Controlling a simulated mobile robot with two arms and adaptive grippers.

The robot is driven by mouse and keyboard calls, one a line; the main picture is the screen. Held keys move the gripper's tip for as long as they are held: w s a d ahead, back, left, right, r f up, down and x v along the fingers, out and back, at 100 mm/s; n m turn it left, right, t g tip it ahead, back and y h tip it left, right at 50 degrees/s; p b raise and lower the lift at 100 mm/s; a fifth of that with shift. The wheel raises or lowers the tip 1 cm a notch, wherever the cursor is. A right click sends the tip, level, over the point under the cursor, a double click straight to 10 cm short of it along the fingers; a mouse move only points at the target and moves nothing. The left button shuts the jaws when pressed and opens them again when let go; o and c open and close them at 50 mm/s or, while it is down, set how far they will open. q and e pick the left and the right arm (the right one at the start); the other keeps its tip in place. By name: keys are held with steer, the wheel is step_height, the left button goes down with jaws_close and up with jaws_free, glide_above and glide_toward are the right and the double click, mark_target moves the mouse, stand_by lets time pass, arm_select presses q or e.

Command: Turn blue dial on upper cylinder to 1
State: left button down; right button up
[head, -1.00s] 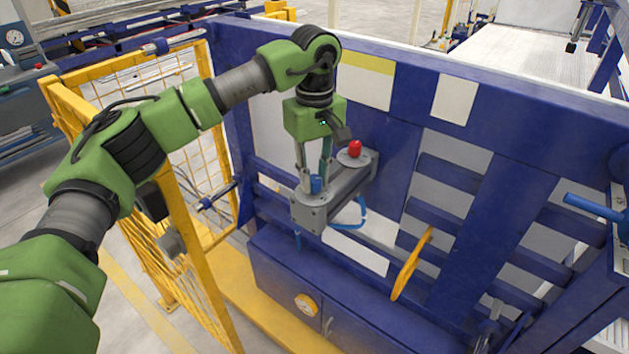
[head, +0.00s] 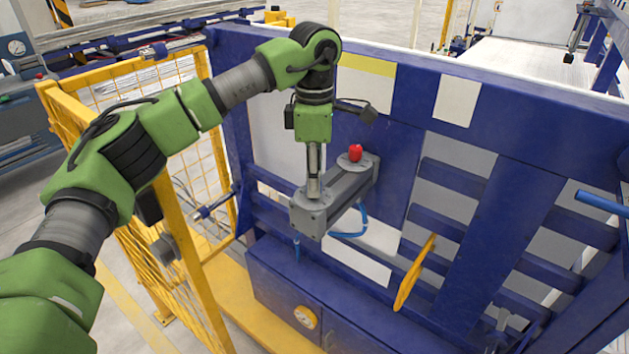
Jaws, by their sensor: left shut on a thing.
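The upper cylinder (head: 345,197) is a grey box-like unit fixed to the blue frame. It carries a red knob (head: 356,153) at its far end and a round grey dial plate (head: 305,196) at its near end. My left gripper (head: 314,194) points straight down onto the near plate and is shut on the blue dial. The fingers hide the dial, so its setting cannot be read. My right gripper is not in view.
A yellow mesh fence (head: 155,95) stands to the left, close under my left arm. A yellow lever (head: 414,272) sticks out to the right of the cylinder. Blue hoses (head: 352,231) hang below it. A gauge (head: 305,317) sits on the lower blue cabinet.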

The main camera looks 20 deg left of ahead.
arm_select(q)
steer(key=n+b, duration=0.1)
steer(key=n, duration=0.4)
steer(key=shift+w+n, duration=0.1)
steer(key=shift+n, duration=0.3)
steer(key=n+b, duration=0.1)
steer(key=n, duration=0.3)
steer(key=n+b, duration=0.1)
steer(key=n, duration=0.4)
steer(key=shift+a+n, duration=0.1)
steer(key=shift+n, duration=0.3)
steer(key=n, duration=0.4)
steer(key=shift+r+n+b, duration=0.1)
steer(key=shift+n+b, duration=0.2)
steer(key=shift+b, duration=0.1)
steer(key=c, duration=1.8)
jaws_free()
